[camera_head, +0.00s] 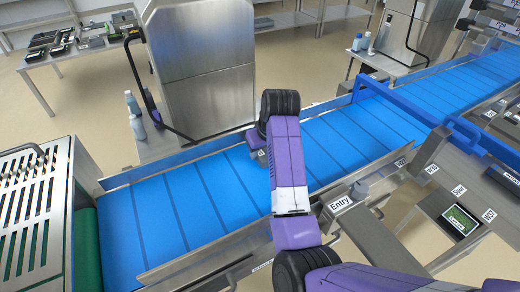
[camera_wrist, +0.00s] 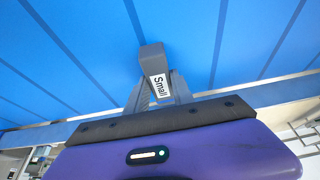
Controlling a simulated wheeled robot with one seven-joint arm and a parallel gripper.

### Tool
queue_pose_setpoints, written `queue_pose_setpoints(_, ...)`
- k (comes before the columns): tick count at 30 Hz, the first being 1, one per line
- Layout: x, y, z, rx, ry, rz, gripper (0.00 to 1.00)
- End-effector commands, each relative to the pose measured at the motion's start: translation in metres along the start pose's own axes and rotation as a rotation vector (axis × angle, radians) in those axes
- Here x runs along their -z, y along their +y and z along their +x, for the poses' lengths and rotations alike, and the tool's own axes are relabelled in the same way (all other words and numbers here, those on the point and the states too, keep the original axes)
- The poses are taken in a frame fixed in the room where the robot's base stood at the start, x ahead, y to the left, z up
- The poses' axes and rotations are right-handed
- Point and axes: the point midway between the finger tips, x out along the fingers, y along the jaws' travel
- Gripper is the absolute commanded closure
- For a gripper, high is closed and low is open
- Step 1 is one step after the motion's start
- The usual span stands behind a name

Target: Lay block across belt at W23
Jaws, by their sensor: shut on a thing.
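My gripper is shut on the block. The block is over the blue belt (camera_wrist: 75,50); I cannot tell whether it touches the belt. In the head view my purple arm reaches over the blue belt (camera_head: 190,205), and my wrist hides most of the gripper and block. Dark cross lines divide the belt. No label that I can read says W23.
A metal rail with an "Entry" label (camera_head: 340,203) runs along the belt's near side. A blue frame (camera_head: 420,112) spans the belt at right. A slotted metal cover (camera_head: 32,215) stands at left, a steel cabinet (camera_head: 200,65) behind. The belt left of my arm is clear.

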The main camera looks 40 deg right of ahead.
Motion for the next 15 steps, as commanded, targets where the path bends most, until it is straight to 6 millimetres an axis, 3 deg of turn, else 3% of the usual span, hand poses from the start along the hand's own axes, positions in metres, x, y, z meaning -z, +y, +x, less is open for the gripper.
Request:
queue_pose_setpoints(12, -0.0003, 0.0001, 0.0011, 0.000, 0.001, 0.000, 1.00)
queue_pose_setpoints(13, -0.0003, 0.0001, 0.0011, 0.000, 0.001, 0.001, 0.66)
queue_pose_setpoints(15, -0.0003, 0.0001, 0.0011, 0.000, 0.001, 0.001, 0.52)
